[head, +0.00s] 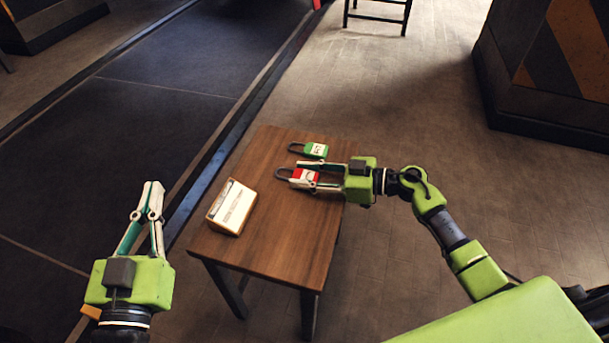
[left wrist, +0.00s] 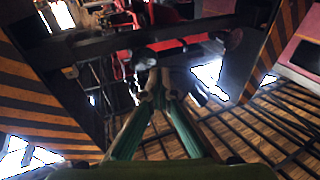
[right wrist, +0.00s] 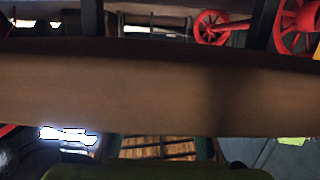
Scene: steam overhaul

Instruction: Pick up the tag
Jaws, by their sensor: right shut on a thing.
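A wooden box (head: 222,216) with a white card or tag (head: 237,205) in it stands at the left of the small wooden table (head: 283,240). I cannot tell whether the card is one tag or several. My right gripper (head: 308,177) is shut on the red padlock (head: 304,178), which has a white label and a dark shackle pointing left. It is low over the table's right side, apart from the box. My left gripper (head: 152,187) is empty and shut, left of the table; its fingertips also meet in the left wrist view (left wrist: 156,85).
A green padlock (head: 314,150) lies just behind the red one. The table's front middle is bare. A dark raised edge (head: 215,140) runs left of the table. A striped block (head: 545,75) stands at the back right. A brown surface (right wrist: 150,90) fills much of the right wrist view.

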